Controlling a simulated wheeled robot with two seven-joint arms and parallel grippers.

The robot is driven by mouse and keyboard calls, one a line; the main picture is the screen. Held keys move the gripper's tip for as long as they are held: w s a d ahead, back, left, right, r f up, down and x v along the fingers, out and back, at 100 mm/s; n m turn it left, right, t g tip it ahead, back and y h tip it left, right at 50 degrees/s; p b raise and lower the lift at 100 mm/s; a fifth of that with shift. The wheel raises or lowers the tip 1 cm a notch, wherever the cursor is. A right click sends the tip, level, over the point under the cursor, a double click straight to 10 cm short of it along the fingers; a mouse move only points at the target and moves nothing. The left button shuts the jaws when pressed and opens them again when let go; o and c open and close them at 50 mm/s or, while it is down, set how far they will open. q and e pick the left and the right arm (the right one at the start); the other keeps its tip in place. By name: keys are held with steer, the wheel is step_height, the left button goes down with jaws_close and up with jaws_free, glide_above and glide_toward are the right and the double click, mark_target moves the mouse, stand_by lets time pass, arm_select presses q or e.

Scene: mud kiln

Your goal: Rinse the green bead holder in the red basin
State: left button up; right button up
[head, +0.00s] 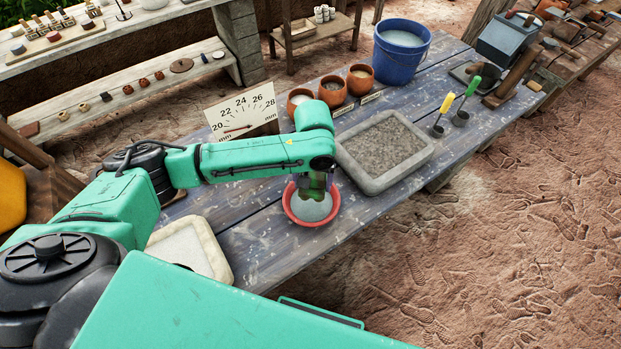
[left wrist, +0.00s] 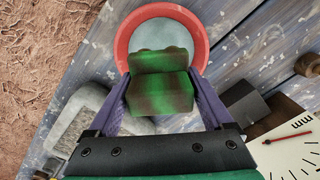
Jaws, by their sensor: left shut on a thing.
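The red basin (head: 289,208) stands on the plank table, with pale grey liquid inside; it also shows in the left wrist view (left wrist: 123,48). My left gripper (head: 314,184) points down over the basin's back part. In the left wrist view its two purple fingers (left wrist: 162,100) are shut on the green bead holder (left wrist: 160,88), a blocky piece with green and brown patches and a scalloped edge. In the head view the holder (head: 313,194) is mostly hidden by the gripper; I cannot tell whether it touches the liquid. My right gripper is not in view.
A grey-filled tray (head: 420,165) lies right of the basin and a pale tray (head: 190,250) lies left. Behind stand several orange pots (head: 332,91), a blue bucket (head: 402,58) and a dial gauge (head: 242,112). Yellow- and green-handled tools (head: 447,103) stand to the right.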

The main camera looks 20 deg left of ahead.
arm_select(q)
steer(key=f+b, duration=0.3)
steer(key=shift+s+a, duration=0.15)
steer(key=shift+a, duration=0.05)
steer(key=shift+d+f, duration=0.1)
steer(key=shift+f, duration=0.3)
step_height(320, 180, down, 3)
steer(key=shift+f+b, duration=0.1)
steer(key=shift+b, duration=0.5)
steer(key=shift+f, duration=0.55)
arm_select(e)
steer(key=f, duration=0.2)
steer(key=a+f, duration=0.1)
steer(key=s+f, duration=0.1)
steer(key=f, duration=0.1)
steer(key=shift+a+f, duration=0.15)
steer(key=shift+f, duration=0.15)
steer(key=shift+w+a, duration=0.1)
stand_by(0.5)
